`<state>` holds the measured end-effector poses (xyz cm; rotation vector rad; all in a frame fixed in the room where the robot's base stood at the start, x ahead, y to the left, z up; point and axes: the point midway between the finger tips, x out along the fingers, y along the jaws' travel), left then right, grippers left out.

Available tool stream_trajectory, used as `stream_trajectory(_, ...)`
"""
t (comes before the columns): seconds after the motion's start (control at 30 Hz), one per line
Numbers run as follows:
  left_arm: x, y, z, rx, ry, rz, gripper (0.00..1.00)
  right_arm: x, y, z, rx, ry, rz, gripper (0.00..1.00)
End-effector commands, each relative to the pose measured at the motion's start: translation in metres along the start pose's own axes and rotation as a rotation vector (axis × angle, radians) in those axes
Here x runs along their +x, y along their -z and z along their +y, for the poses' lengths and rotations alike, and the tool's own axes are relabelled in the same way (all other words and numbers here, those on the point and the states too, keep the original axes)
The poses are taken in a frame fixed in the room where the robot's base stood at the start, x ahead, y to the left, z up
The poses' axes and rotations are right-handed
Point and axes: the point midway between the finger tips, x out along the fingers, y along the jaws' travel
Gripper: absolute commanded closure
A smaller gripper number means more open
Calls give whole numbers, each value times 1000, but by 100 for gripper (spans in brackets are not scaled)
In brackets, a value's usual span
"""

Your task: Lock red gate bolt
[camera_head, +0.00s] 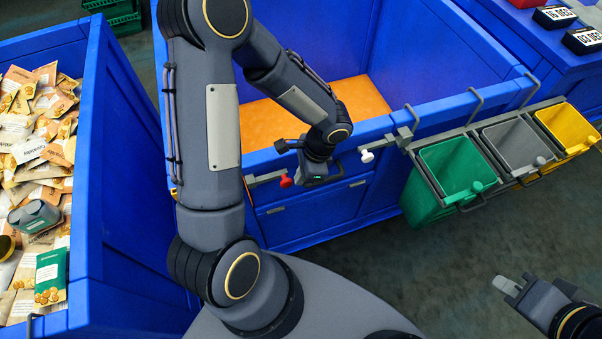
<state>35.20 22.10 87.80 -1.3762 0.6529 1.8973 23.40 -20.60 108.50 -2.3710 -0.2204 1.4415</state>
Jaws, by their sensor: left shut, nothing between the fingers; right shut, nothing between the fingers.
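The red knob of the gate bolt (286,181) is on the front of the blue bin (365,197), at the end of a grey bolt bar on the upper edge of the gate. My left gripper (312,183) is just to the right of the red knob, pointing down in front of the gate. It is shut and empty; whether it touches the knob cannot be told. A white knob (366,156) sits further right on the same edge. My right gripper (507,287) is shut and empty at the lower right, far from the bolt.
Green (453,170), grey (515,146) and yellow (568,126) bins hang in a rack to the right of the gate. A blue container of food packets (35,125) stands at the left. An orange floor panel (360,97) shows inside the middle bin. The floor at lower right is clear.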

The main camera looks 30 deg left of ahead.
Motion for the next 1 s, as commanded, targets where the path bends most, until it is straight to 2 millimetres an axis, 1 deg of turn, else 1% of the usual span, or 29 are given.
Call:
stream_trajectory(0.07, 0, 0, 0, 0, 0, 0, 100, 0, 0, 0, 0, 0, 0, 100)
stream_trajectory(0.13, 2, -5, 0, -1, 1, 0, 100, 2, -1, 1, 0, 0, 0, 100)
stream_trajectory(0.3, 12, -32, 5, -4, 1, -1, 100, 7, -4, 3, 0, 0, 0, 100)
stream_trajectory(0.43, 15, -44, 8, -2, 0, -1, 100, 8, -4, 4, 0, 0, 0, 100)
stream_trajectory(0.83, 15, -46, 9, -2, -3, -6, 100, 8, -4, 4, 0, 0, 0, 100)
stream_trajectory(1.0, 9, -38, 8, -2, -1, -2, 100, 7, -4, 3, 0, 0, 0, 100)
